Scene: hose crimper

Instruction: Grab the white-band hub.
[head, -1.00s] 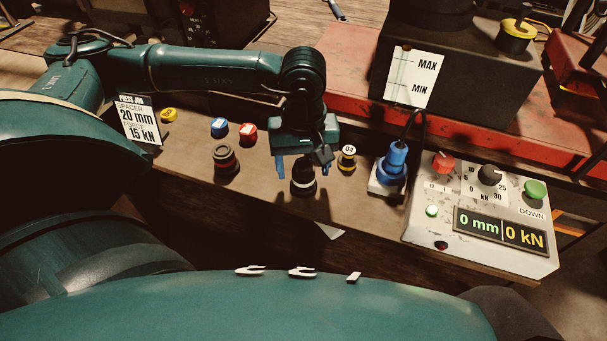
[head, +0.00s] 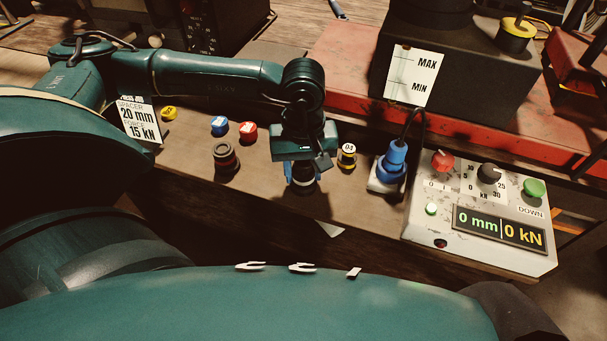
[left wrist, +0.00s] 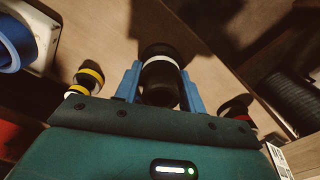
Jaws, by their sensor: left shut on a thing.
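The white-band hub (left wrist: 160,63) is a black cylinder with a white ring around it. It stands on the bench. My left gripper (head: 302,176) has come down over it, with its blue fingers on both sides of it. In the left wrist view the blue fingers (left wrist: 160,82) are shut on the hub, one at each side. In the head view the gripper body hides most of the hub, and only its lower part (head: 303,189) shows. My right gripper is in neither view.
A dark hub (head: 225,158) with a brownish band stands to the left. Blue (head: 219,126), red (head: 248,132) and yellow (head: 169,114) caps lie behind it. A yellow-banded piece (head: 346,157) and a blue connector (head: 393,165) stand to the right, before the control box (head: 470,230).

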